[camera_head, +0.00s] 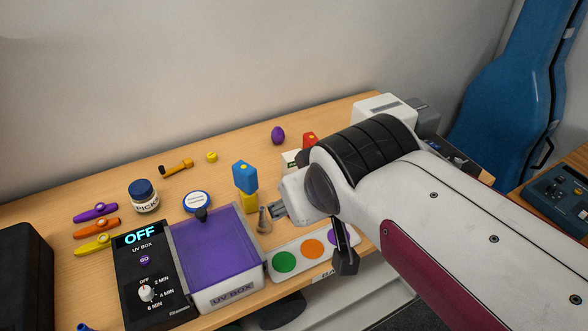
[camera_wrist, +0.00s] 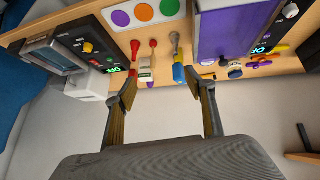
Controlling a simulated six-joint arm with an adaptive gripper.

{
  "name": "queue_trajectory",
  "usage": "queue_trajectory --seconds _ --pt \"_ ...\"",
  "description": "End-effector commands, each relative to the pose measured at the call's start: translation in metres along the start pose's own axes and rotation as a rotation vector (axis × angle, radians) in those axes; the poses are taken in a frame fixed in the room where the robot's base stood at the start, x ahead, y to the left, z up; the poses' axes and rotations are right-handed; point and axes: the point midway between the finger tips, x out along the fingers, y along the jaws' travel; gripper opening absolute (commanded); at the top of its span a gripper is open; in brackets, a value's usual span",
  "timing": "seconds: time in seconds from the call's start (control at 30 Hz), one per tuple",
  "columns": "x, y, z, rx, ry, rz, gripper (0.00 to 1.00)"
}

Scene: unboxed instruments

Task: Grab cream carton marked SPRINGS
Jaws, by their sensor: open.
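A small cream carton (camera_head: 289,161) shows in the head view, mostly hidden behind my arm; its lettering cannot be read there. In the wrist view a cream box with a dark green band (camera_wrist: 145,69) stands beyond the fingertips, toward the left finger. I cannot read SPRINGS on it. My gripper (camera_wrist: 163,82) is open and empty, with its two fingers spread wide. In the wrist view the box lies between the lines of the fingers, apart from both. In the head view my arm reaches in from the right over the desk.
A blue block on a yellow one (camera_head: 245,177) stands left of the carton, near a small metal cone (camera_head: 263,220). A red item (camera_head: 311,139) is close behind. The UV box (camera_head: 225,290) and colour-dot panel (camera_head: 298,256) lie in front.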

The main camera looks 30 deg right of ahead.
Motion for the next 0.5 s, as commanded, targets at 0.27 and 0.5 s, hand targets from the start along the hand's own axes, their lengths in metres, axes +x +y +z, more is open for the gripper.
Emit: queue_trajectory --seconds 0.27,0.5 --pt "0.015 0.057 -0.104 -0.059 0.197 0.155 0.54" --pt "0.024 0.095 -0.188 -0.150 0.362 0.242 0.54"
